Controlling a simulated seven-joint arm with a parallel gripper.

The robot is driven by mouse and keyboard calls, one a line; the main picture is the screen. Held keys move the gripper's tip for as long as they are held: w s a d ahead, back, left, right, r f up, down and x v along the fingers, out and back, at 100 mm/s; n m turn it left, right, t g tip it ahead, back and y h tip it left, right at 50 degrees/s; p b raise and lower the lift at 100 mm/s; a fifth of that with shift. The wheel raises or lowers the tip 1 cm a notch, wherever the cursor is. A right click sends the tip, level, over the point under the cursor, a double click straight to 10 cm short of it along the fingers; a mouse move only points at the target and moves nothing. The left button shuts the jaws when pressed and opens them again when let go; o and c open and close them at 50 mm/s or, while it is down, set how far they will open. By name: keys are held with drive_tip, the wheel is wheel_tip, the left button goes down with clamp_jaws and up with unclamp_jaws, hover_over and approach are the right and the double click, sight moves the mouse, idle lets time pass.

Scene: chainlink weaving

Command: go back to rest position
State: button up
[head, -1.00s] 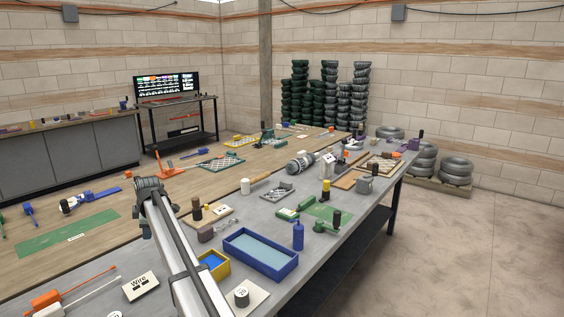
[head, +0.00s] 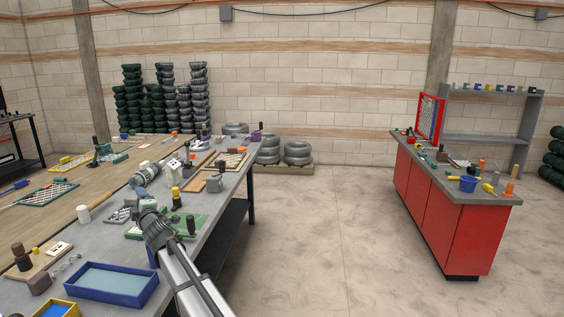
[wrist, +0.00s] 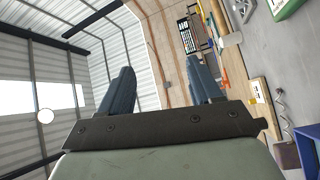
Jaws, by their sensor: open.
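My gripper (wrist: 158,80) shows in the wrist view with its two dark fingers spread wide and nothing between them. In the head view my arm reaches up from the bottom over the grey workbench (head: 233,168), to the right of the blue tray (head: 112,296). Its far end is near a green board (head: 186,224). The fingers cannot be made out in the head view. The wrist view is tilted, with a ribbed metal wall and bright windows at left and bench items at right.
A red cabinet (head: 440,220) stands at right. Tyre stacks (head: 160,100) stand by the back wall. The concrete floor (head: 335,235) between bench and cabinet is clear.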

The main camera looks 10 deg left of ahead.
drive_tip(key=w+d+f+m+h, duration=0.3)
drive_tip(key=d+f, duration=0.9)
drive_tip(key=w+d+f+m+h, duration=0.3)
drive_tip(key=d+f, duration=0.9)
drive_tip(key=d, duration=0.1)
drive_tip(key=s+d+f+m+g+h, duration=0.2)
drive_tip(key=s+d+f+m+h, duration=0.15)
drive_tip(key=d+f, duration=0.85)
drive_tip(key=s+d+f+m+g+h, duration=0.3)
drive_tip(key=s+d+f+m, duration=0.15)
drive_tip(key=d+f, duration=0.75)
drive_tip(key=s+d+f+m+g+h, duration=0.1)
drive_tip(key=s+d+f+m+g, duration=0.15)
drive_tip(key=s+d+f, duration=0.6)
drive_tip(key=s+d+f+m+g+h, duration=0.2)
drive_tip(key=s+d+f+g, duration=0.3)
drive_tip(key=s+d, duration=0.55)
drive_tip(key=s+d+f+m+g, duration=0.1)
drive_tip(key=s+d+m+g, duration=0.1)
drive_tip(key=s, duration=0.8)
drive_tip(key=s+d+f+m+g+y, duration=0.1)
drive_tip(key=s+d+m+g, duration=0.1)
drive_tip(key=s, duration=0.9)
drive_tip(key=s+d+f+m+g+y, duration=0.1)
drive_tip(key=s+d+m+g, duration=0.1)
drive_tip(key=s, duration=0.8)
drive_tip(key=shift+s+d+f+g, duration=0.25)
drive_tip(key=shift+s+g, duration=0.15)
drive_tip(key=shift+g, duration=0.35)
